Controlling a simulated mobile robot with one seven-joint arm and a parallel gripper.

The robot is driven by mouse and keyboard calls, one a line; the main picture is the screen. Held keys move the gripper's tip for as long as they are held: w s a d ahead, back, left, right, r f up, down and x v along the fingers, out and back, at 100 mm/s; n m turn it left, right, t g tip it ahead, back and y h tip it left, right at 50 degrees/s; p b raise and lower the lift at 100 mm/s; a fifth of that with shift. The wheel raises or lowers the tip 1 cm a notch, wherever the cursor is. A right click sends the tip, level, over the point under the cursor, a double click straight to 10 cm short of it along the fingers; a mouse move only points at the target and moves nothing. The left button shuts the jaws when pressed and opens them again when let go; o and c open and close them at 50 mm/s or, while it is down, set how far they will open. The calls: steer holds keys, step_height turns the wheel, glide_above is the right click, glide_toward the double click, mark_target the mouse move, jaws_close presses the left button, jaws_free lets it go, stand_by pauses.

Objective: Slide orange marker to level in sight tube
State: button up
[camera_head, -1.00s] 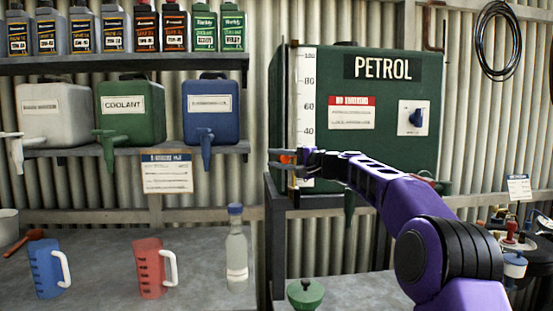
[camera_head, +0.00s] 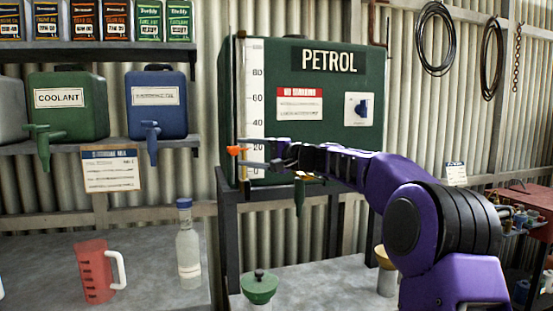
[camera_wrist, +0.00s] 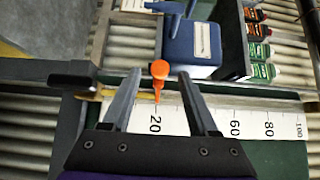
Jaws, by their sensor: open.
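The orange marker (camera_head: 236,150) sits at the left edge of the white scale (camera_head: 257,75) on the green petrol tank (camera_head: 400,78), close to the 20 mark. In the wrist view the marker (camera_wrist: 159,70) stands between my two fingers, its narrow end pointing at 20. My gripper (camera_head: 252,154) is open, with a gap on both sides of the marker. The sight tube runs along the scale's edge; a yellowish stretch (camera_wrist: 143,97) shows from its low end to about the marker. The exact liquid level is hard to tell.
A dark frame (camera_head: 229,245) carries the tank, with a green tap (camera_head: 299,195) below it. A blue container (camera_head: 155,104) and a green coolant container (camera_head: 65,105) stand on the left shelf. A bottle (camera_head: 188,245) and red jug (camera_head: 94,272) stand on the bench.

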steer(key=v, duration=1)
